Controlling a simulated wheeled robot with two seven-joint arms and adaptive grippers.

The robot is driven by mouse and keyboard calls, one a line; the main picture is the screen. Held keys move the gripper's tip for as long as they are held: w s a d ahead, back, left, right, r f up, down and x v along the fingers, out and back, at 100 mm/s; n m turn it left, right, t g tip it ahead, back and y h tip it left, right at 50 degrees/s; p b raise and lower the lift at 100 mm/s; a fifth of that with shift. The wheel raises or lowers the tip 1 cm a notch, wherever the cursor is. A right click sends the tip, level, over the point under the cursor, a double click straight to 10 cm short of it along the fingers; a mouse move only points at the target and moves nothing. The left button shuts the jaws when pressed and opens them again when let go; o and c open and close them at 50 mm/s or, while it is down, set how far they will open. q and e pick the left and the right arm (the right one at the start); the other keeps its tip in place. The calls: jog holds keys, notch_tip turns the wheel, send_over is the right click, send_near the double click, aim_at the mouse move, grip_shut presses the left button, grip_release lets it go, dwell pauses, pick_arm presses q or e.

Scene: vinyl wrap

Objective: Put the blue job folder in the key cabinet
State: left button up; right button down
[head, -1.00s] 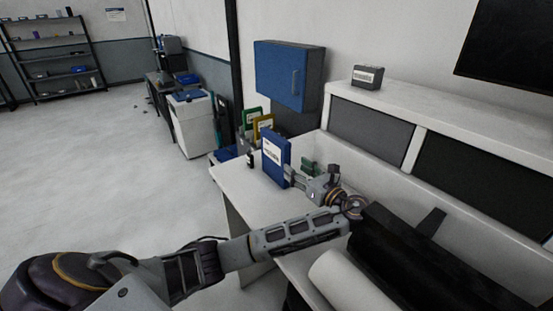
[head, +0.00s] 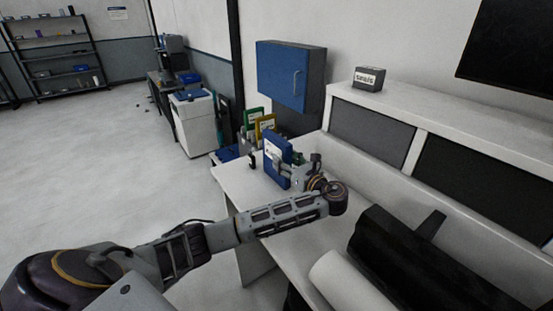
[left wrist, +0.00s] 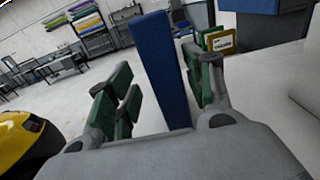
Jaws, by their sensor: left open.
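The blue job folder (head: 276,154) stands upright on the white desk, its white label showing in the head view. My left gripper (head: 299,168) is at the folder's right side in that view. In the left wrist view the folder (left wrist: 162,70) rises between the open green-padded fingers, one on each side. A gap shows on the left; contact on the right cannot be told. The blue key cabinet (head: 282,76) hangs on the wall behind the desk, its handled door shut. My right gripper is out of view.
Green and yellow folders (head: 265,124) stand beyond the blue one. A black roll (head: 400,255) and a white roll (head: 345,283) lie at the desk's near end. A small labelled box (head: 369,79) sits on the raised ledge.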

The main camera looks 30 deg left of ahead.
aim_at(279, 152)
pick_arm(q)
jog(key=shift+w+a, duration=0.2)
jog(key=shift+a, duration=0.3)
jog(key=shift+w+a+r+p, duration=0.15)
jog(key=shift+w+a+p, duration=0.2)
jog(key=shift+a, duration=0.15)
jog(key=p+x, duration=0.1)
jog(key=x, duration=0.1)
jog(key=shift+w+a, duration=0.2)
jog(key=shift+w, duration=0.1)
jog(key=shift+w+a, duration=0.25)
jog(key=shift+a, duration=0.4)
grip_shut()
